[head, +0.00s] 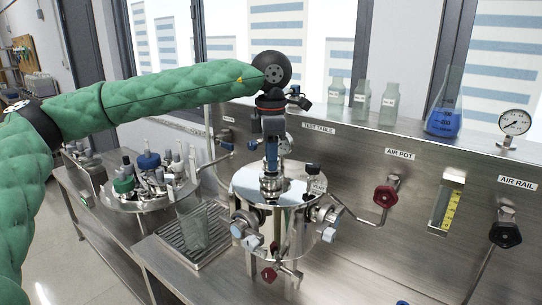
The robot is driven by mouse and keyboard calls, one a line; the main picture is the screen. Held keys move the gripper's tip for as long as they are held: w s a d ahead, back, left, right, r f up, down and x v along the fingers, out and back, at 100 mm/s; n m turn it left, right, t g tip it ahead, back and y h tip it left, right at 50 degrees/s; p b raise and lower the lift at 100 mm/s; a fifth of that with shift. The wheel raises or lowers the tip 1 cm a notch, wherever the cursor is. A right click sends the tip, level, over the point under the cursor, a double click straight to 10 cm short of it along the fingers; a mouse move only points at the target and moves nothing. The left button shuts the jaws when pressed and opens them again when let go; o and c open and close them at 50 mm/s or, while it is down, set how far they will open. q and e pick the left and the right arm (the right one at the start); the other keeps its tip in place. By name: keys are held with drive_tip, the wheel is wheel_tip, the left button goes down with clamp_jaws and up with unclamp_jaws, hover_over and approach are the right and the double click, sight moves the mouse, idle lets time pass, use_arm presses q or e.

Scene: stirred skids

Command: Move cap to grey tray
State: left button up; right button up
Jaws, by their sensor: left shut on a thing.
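My left gripper (271,158) points straight down over the middle of the steel vessel's lid (245,184). It is shut on the metal cap (270,182), of which only a small part shows below the fingers. I cannot tell whether the cap still touches the lid. The grey tray (170,238) is a ribbed drip tray on the bench, left of the vessel. A clear glass beaker (194,228) stands on it. My right gripper is not in view.
A round steel stand (150,203) with several bottles is at the left. A small dark-capped vial (316,182) stands close right of the gripper. Valves with a red knob (385,196) and a black knob (506,235) stick out at the right. Glassware, including a blue flask (444,118), lines the ledge behind.

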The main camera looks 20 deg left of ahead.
use_arm(q)
drive_tip(key=shift+r+p, duration=0.4)
drive_tip(key=shift+r, duration=2.55)
